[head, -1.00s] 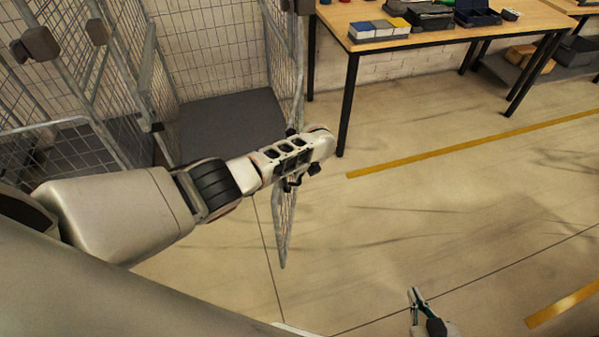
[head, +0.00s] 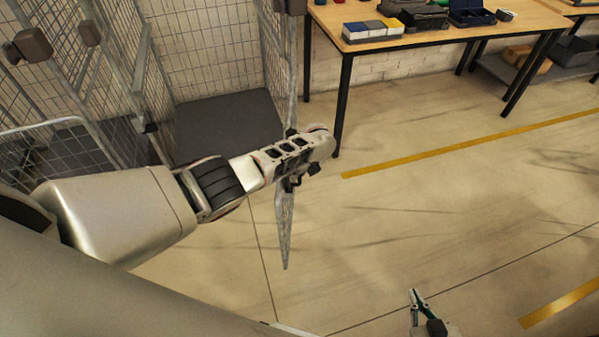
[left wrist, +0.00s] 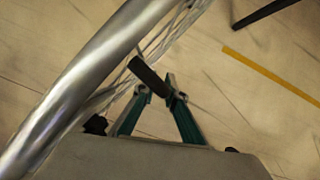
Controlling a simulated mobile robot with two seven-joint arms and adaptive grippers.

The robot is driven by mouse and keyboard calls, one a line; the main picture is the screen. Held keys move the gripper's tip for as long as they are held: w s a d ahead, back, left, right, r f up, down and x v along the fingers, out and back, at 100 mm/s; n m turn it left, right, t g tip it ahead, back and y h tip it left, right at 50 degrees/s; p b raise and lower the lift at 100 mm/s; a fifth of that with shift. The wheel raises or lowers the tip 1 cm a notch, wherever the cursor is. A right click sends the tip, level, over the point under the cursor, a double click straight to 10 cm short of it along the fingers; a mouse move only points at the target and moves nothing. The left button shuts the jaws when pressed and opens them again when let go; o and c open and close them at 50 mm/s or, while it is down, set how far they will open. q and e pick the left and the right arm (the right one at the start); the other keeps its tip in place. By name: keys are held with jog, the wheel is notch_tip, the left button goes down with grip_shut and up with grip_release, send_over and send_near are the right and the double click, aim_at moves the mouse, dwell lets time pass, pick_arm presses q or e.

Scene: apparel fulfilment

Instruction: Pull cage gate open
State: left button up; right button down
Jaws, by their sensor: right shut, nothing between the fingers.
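The cage gate (head: 284,228) is a grey mesh panel, seen almost edge-on in the head view, standing out from the cage beside my left forearm. My left wrist covers its middle part. In the left wrist view, the gate's thick metal tube (left wrist: 75,95) runs diagonally at the left. A dark bar-like handle (left wrist: 146,74) lies between the teal fingertips of my left gripper (left wrist: 159,92), which is shut on it. The left fingers are hidden in the head view. My right gripper (head: 415,297) is shut and empty above the floor at the bottom, away from the gate.
The wire-mesh cage (head: 212,45) stands at the left with a dark base (head: 225,115). A wooden table (head: 425,38) with boxes on top stands behind right of the gate. The floor between gate and yellow line (head: 470,145) is clear.

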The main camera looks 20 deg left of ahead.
pick_arm(q)
jog(key=shift+o, duration=0.8)
jog(key=shift+d+r, duration=0.1)
jog(key=shift+s+r, duration=0.1)
jog(key=shift+r, duration=0.1)
jog(key=v, duration=1.1)
jog(key=shift+r, duration=0.2)
jog(key=shift+s, duration=0.1)
